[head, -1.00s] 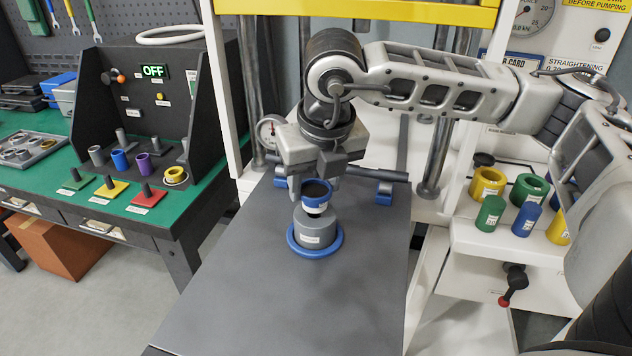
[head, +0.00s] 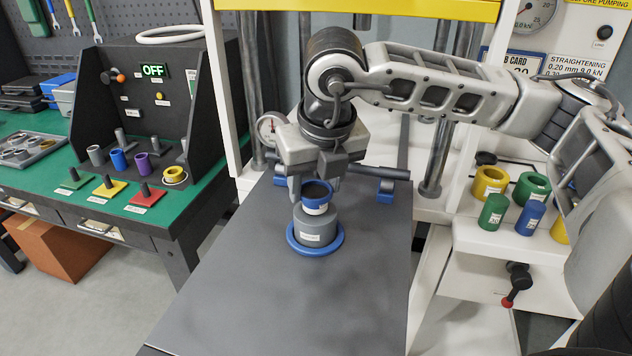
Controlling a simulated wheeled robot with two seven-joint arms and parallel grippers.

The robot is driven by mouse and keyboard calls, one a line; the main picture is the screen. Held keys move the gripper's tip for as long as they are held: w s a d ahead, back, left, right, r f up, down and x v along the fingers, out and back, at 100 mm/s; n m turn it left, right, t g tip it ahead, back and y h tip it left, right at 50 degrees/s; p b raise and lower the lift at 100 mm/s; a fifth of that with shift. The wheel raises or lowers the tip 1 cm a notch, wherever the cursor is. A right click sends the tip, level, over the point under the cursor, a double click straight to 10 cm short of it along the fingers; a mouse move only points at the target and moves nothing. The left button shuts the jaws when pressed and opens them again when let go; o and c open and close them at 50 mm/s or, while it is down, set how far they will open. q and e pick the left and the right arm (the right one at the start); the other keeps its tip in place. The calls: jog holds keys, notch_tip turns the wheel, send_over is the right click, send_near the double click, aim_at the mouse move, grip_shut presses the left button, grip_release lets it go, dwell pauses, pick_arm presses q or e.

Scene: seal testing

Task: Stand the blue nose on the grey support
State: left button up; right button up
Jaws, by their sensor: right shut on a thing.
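The blue nose (head: 317,206) is a short blue cup with a dark hollow top and a pale label on its front. It is upright over the grey support (head: 316,224), a labelled grey cylinder standing in a blue ring (head: 316,251) on the dark table. The nose's lower edge meets or nearly meets the support's top; I cannot tell whether they touch. My right gripper (head: 312,187) comes down from above and behind and is shut on the nose. Its fingers are partly hidden. My left gripper is out of view.
A dark bar with blue blocks (head: 386,190) lies behind on the grey table (head: 290,300), whose front is clear. Steel columns (head: 437,150) stand behind. Coloured cylinders (head: 492,212) stand on a white shelf at right. A green bench (head: 40,170) with a black panel is at left.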

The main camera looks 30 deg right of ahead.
jog(key=shift+b, duration=0.35)
dwell(0.5)
jog(key=shift+f, duration=0.15)
jog(key=shift+f+b, duration=0.3)
jog(key=shift+b, duration=0.35)
jog(key=o, duration=0.8)
jog(key=o, duration=0.5)
jog(key=shift+o, duration=0.2)
